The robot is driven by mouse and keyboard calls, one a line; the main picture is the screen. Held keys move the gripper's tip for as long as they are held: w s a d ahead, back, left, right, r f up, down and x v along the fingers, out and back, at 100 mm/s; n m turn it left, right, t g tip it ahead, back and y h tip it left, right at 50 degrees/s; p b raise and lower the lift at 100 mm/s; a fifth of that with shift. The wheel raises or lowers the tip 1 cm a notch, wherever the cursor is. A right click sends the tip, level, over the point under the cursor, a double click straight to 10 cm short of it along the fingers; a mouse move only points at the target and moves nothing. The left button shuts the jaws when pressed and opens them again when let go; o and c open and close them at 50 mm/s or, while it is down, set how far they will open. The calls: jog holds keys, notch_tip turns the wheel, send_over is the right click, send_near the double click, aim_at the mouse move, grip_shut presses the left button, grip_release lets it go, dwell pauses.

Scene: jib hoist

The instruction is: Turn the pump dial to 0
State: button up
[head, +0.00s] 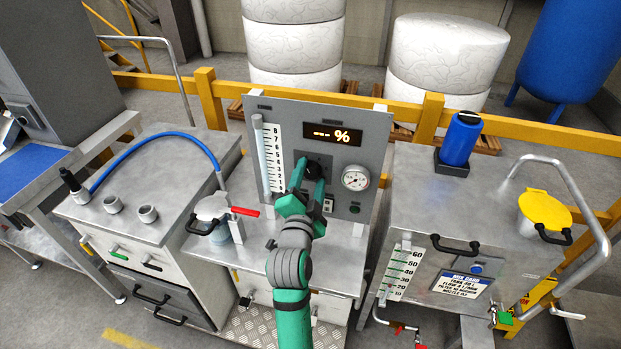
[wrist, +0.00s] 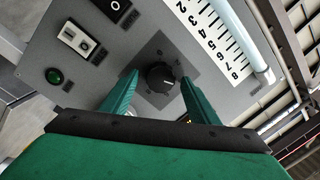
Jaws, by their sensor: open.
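The pump dial (wrist: 160,77) is a round black knob on a dark square plate in the grey panel. A small pale mark shows on it in the wrist view, but the scale around it is too small to read. In the head view the dial (head: 314,167) is partly hidden behind my gripper. My green gripper (head: 308,183) is open in front of the panel. In the wrist view its fingers (wrist: 159,88) stand on either side of the dial, with gaps showing between them and the knob.
A lidded pot with a red handle (head: 245,211) stands left. A steel tank (head: 430,190) stands right.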

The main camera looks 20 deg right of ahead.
jog(key=c, duration=1)
jog(key=shift+c, duration=0.2)
jog(key=shift+n, duration=0.3)
jog(key=n, duration=0.3)
jog(key=shift+r, duration=0.1)
jog(key=n+g, duration=0.1)
jog(key=n, duration=0.3)
jog(key=shift+w+a+n, duration=0.1)
jog(key=shift+a+n, duration=0.05)
jog(key=shift+n, duration=0.25)
jog(key=n, duration=0.5)
jog(key=shift+a+n+g, duration=0.1)
jog(key=shift+n+g, duration=0.2)
jog(key=shift+n, duration=0.1)
jog(key=n+h, duration=0.1)
jog(key=n, duration=0.5)
jog(key=shift+w+a, duration=0.1)
